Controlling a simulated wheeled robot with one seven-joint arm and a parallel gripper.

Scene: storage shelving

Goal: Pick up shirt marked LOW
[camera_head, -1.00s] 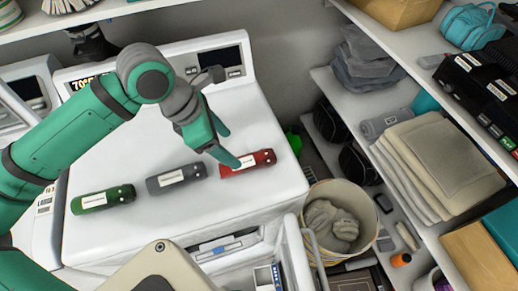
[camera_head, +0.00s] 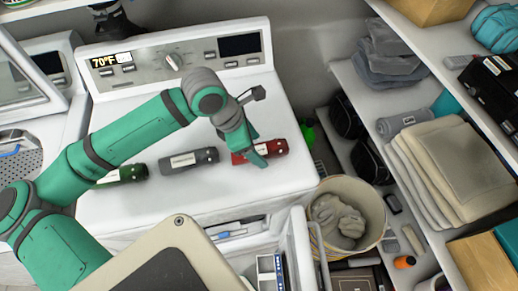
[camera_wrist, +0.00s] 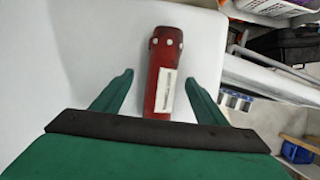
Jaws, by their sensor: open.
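A grey rolled cloth (camera_head: 396,124) lies on the middle shelf at the right, with a short dark mark on its end that is too small to read surely. A crumpled grey cloth (camera_head: 337,215) lies in the round bin, and folded grey cloths (camera_head: 388,58) are stacked at the back of the shelf; I see no mark on either. My gripper (camera_head: 257,146) is open above the washer, well left of the rolled cloth. In the wrist view, my open gripper (camera_wrist: 158,82) has a red cylinder (camera_wrist: 160,65) between its fingers in the picture, and nothing is visibly held.
Green (camera_head: 122,175), grey (camera_head: 188,161) and red (camera_head: 270,151) labelled cylinders lie on the white washer (camera_head: 150,210). A round bin (camera_head: 371,193) stands between washer and shelf. Beige folded towels (camera_head: 460,165) lie in front of the rolled cloth. An open door panel is at the front.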

